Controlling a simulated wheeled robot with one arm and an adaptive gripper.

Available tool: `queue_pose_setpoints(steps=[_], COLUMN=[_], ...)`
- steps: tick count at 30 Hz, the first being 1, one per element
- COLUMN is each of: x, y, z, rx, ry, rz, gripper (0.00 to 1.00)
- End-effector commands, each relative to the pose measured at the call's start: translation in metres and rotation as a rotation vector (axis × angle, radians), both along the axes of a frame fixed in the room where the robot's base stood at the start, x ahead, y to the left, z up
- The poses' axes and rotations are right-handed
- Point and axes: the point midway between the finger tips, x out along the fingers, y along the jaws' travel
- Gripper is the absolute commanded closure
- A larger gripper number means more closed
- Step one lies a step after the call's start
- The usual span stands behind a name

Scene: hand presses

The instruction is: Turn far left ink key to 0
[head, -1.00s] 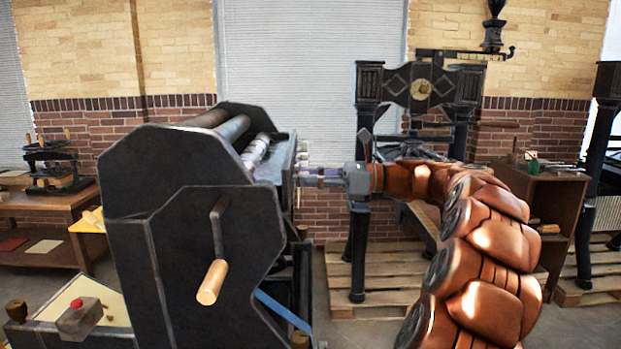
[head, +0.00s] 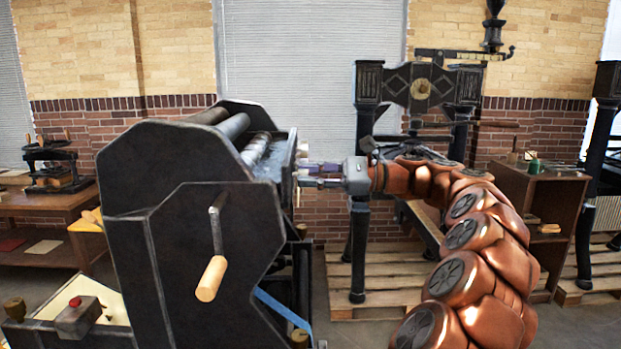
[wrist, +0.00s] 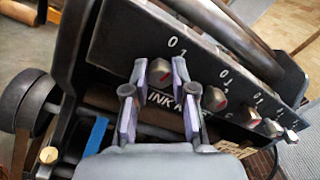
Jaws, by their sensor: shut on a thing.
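In the head view, my gripper (head: 312,175) reaches the right side of the press (head: 200,230); the key itself is hidden there.
Several more ink keys, such as the neighbouring one (wrist: 215,98), run along the panel to the right. The press's crank handle (head: 212,278) sticks out on the near side. A tall black iron press (head: 366,110) on a pallet stands behind my arm.

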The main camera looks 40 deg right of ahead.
Motion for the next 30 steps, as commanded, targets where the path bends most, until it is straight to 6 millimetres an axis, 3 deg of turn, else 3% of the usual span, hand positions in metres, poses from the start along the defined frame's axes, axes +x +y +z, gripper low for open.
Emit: queue_pose_setpoints(steps=[12, 28, 29, 30], x=[0.0004, 0.0001, 0.0001, 0.0001], y=[0.0000, -0.0002, -0.0002, -0.0002], z=[-0.0003, 0.0002, 0.0002, 0.0002], rx=[-0.114, -0.127, -0.127, -0.127], ry=[-0.150, -0.167, -0.167, -0.167], rz=[-0.001, -0.001, -0.001, -0.001], gripper=[1.00, 1.00, 0.72, 0.68])
